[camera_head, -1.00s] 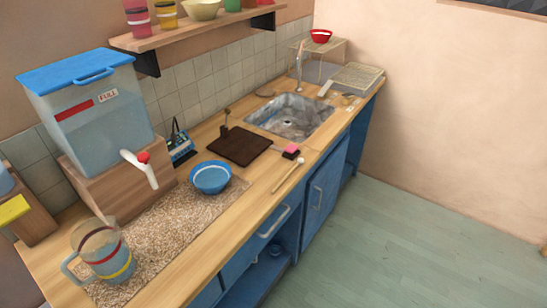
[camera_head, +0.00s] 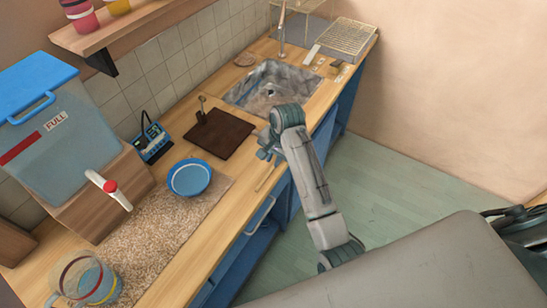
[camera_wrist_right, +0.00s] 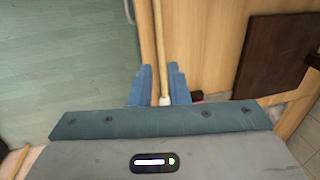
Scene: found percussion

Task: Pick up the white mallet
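The white mallet has a thin pale wooden stick and a small white head. In the head view a piece of its stick (camera_head: 264,179) shows on the counter; my right gripper hides the head. My right gripper (camera_head: 266,147) hangs over the counter's front edge by the mallet. In the right wrist view the mallet (camera_wrist_right: 159,45) runs lengthwise between the two blue fingers (camera_wrist_right: 157,74), its white head near their base. The fingers stand apart, with the right one closer to the mallet. I cannot tell whether it touches. My left gripper is out of view.
A dark brown board (camera_head: 219,133) lies behind the gripper, with the sink (camera_head: 246,95) beyond. A blue bowl (camera_head: 189,177) and a striped jug (camera_head: 86,281) stand on the left. A water tank (camera_head: 45,130) is behind them. The floor in front is clear.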

